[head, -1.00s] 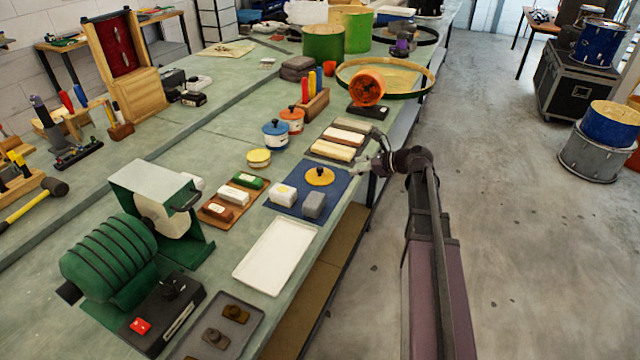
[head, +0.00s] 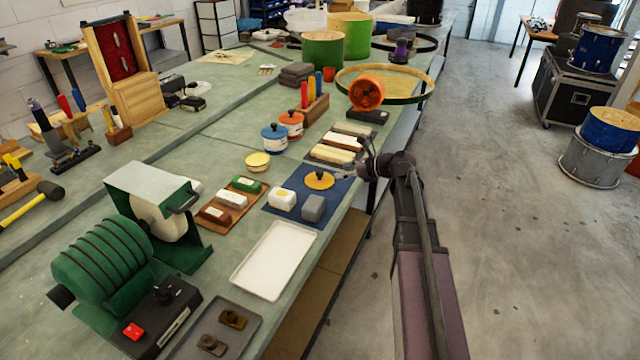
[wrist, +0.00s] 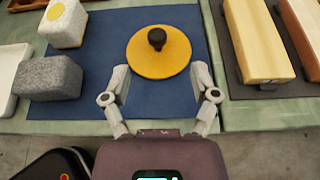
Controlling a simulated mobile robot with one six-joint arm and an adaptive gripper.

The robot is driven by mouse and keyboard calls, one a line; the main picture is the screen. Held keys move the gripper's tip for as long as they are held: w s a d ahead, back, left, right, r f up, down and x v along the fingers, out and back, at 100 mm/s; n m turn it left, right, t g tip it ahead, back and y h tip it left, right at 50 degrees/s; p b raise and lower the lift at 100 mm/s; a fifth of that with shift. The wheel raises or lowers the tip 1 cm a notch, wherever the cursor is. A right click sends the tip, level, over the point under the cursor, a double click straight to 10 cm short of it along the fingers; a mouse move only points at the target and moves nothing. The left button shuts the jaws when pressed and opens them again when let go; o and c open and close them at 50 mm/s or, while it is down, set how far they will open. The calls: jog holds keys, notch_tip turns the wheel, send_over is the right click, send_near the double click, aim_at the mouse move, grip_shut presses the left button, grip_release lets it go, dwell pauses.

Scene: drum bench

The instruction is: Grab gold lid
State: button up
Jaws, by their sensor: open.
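The gold lid (head: 319,180) is a round yellow-gold disc with a dark knob. It lies flat on the blue mat (head: 284,214) near the bench's right edge. In the wrist view the gold lid (wrist: 158,56) is at the upper middle, with its knob pointing up. My gripper (wrist: 161,78) is open, its two grey fingers spread at the near side of the lid. The left fingertip is close to the lid's lower left rim and the right one to its lower right. In the head view my gripper (head: 350,174) is small, just right of the lid.
A white block with a yellow spot (head: 282,199) and a grey block (head: 313,208) share the mat. Cream and tan bars (head: 334,153) lie on a dark board beyond it. A white tray (head: 273,260) is nearer.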

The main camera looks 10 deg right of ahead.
aim_at(319, 172)
jog(key=shift+b+x, duration=0.4)
jog(key=shift+x, duration=1.25)
jog(key=shift+a+f, duration=0.1)
jog(key=b+x, duration=0.2)
jog(key=x, duration=0.2)
jog(key=shift+s+a+f, duration=0.1)
jog(key=shift+f, duration=0.1)
jog(key=shift+w+a+f, duration=0.1)
jog(key=shift+w+a, duration=0.1)
jog(key=shift+a, duration=0.15)
grip_shut()
